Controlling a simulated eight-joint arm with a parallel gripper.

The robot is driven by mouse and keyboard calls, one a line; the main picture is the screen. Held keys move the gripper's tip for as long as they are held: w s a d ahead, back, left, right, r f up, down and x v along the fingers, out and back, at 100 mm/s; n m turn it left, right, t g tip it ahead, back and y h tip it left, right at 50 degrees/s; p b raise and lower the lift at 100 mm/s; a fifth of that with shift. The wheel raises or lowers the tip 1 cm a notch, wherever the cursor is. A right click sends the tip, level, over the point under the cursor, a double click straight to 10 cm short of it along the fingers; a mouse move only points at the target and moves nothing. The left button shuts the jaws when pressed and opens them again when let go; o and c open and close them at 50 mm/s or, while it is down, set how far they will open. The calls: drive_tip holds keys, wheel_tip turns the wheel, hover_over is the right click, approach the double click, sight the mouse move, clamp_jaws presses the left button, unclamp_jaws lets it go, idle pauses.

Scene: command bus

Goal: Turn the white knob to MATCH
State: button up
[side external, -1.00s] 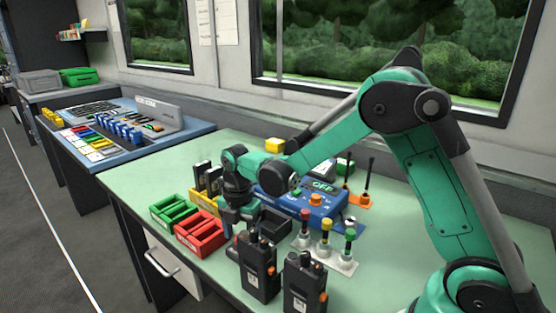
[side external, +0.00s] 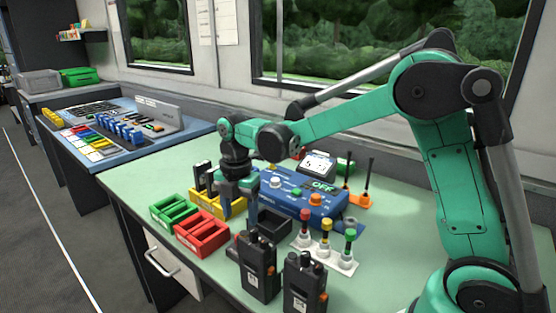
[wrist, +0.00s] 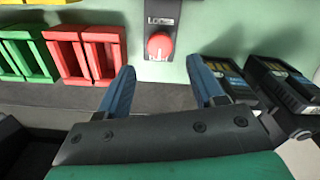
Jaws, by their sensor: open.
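The white knob (side external: 275,182) shows on top of the blue box (side external: 318,211), toward its left end. A display reading OFF (side external: 323,187) is on the same box. I cannot read where the white knob points. My gripper (side external: 238,208) is left of the blue box, above the desk near the yellow bin, apart from the knob. In the wrist view my gripper (wrist: 160,67) has its blue fingers spread with nothing between them. The white knob and blue box are not in the wrist view.
Red bin (side external: 202,234), green bin (side external: 174,211) and yellow bin (side external: 207,201) stand left. A black tray (side external: 273,224) and two radios (side external: 258,267) stand in front. Coloured plungers (side external: 326,245) are right.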

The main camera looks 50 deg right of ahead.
wheel_tip(320, 180, up, 7)
drive_tip(key=m+t+y, duration=0.3)
drive_tip(key=m, duration=0.9)
approach(276, 179)
drive_tip(key=shift+x, duration=1.1)
drive_tip(key=shift+w+f, duration=0.15)
drive_tip(key=shift+f, duration=0.55)
drive_tip(key=x, duration=0.5)
drive_tip(key=shift+a, duration=0.1)
drive_tip(key=shift+r, duration=0.1)
clamp_jaws()
